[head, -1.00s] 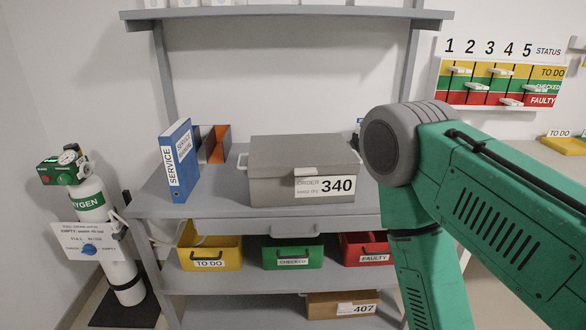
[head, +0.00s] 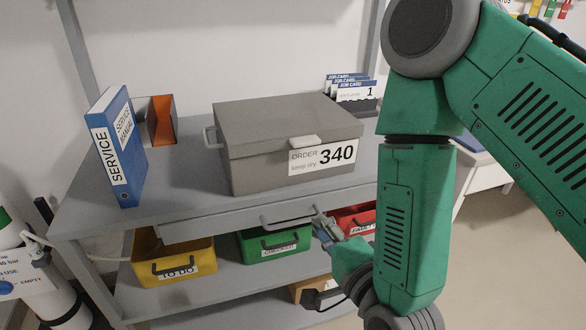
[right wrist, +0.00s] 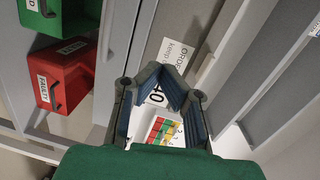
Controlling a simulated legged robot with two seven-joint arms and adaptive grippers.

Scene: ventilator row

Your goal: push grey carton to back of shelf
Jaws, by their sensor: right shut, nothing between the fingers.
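The grey carton (head: 235,172), labelled ORDER 340, stands upright with its lid on, on the top board of the grey shelf unit (head: 170,205). My right gripper (head: 319,217) is shut and empty. It is in front of the shelf edge, by the drawer handle and lower than the carton; I cannot tell whether it touches the handle. In the right wrist view the closed fingers (right wrist: 158,72) show with the carton's label (right wrist: 174,53) beyond them, partly covered by the fingers. My left gripper is not in view.
A blue service binder (head: 118,150) and an orange-lined holder (head: 160,120) stand left of the carton. A job card rack (head: 355,95) is behind it to the right. Yellow (head: 172,262), green (head: 275,243) and red (head: 355,220) bins sit below.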

